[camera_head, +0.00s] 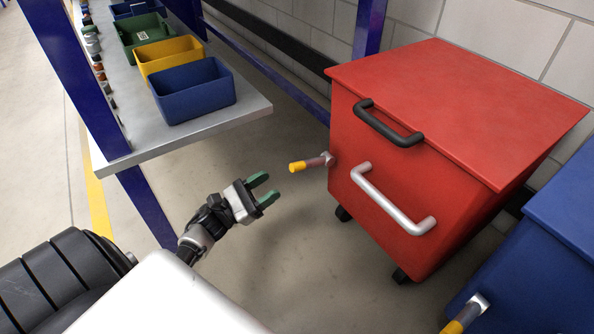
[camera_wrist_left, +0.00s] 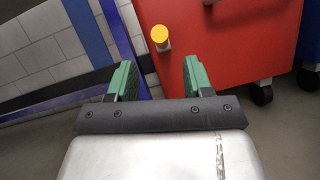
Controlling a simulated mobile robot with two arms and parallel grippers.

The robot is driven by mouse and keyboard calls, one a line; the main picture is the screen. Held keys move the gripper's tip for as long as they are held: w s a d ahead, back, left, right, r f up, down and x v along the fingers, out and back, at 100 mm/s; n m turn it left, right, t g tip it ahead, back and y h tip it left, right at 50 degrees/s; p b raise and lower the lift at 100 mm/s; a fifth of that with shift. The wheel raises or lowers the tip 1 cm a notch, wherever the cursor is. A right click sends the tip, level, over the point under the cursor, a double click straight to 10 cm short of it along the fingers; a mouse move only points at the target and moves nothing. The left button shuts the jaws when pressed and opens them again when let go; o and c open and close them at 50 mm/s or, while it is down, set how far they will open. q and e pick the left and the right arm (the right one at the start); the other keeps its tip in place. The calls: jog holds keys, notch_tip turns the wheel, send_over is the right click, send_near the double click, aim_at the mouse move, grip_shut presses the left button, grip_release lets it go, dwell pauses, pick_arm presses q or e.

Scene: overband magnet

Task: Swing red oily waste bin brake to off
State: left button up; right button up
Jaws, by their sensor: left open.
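The red oily waste bin (camera_head: 390,175) stands on casters at the right of the head view, with a black lid handle (camera_head: 388,124) and a silver front handle (camera_head: 392,200). Its brake lever (camera_head: 311,163) has a yellow tip and sticks out from the bin's left edge toward the shelf. My left gripper (camera_head: 262,188) is open and empty, a short way left of and below the lever tip. In the left wrist view the red bin (camera_wrist_left: 225,45) lies ahead, and the lever's yellow end (camera_wrist_left: 159,36) shows beyond and between the green fingers (camera_wrist_left: 157,82). My right gripper is not in view.
A blue bin (camera_head: 560,240) with its own yellow-tipped lever (camera_head: 466,314) stands at the lower right. A grey shelf (camera_head: 190,130) on blue posts holds several coloured boxes at the left. Open floor (camera_head: 300,270) lies in front of the red bin.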

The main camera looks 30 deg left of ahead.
aim_at(297, 167)
pick_arm(q)
jog(key=b+x, duration=0.2)
jog(key=x, duration=0.7)
jog(key=shift+b, duration=0.3)
jog(key=shift+c, duration=0.5)
grip_shut()
